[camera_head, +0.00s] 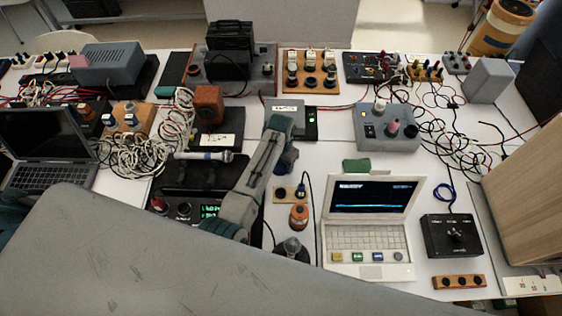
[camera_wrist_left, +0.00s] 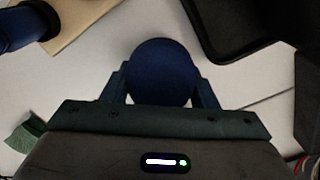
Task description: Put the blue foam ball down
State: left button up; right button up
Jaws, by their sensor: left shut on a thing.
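The blue foam ball (camera_wrist_left: 161,70) is dark blue and round in the left wrist view. It sits between the two fingers of my left gripper (camera_wrist_left: 161,84), which is shut on it. White table surface shows around and beyond the ball; the gap below it cannot be judged. In the head view my left gripper (camera_head: 286,158) is over the middle of the table, partly hidden by my own arm. I cannot clearly make out the ball there. My right gripper is not in view.
A white laptop (camera_head: 367,238) stands open to the right, with a green block (camera_head: 356,165) behind it. A small orange jar (camera_head: 299,217) is in front of the gripper. A microphone (camera_head: 204,156) lies on black gear to the left. Tangled cables (camera_head: 150,150) lie further left.

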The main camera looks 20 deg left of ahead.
pick_arm(q)
jog(key=o, duration=0.9)
jog(key=shift+o, duration=0.2)
jog(key=shift+r, duration=0.25)
notch_tip(320, 180, up, 10)
jog(key=shift+r+b, duration=0.25)
jog(key=shift+b, duration=0.6)
jog(key=shift+r, duration=0.65)
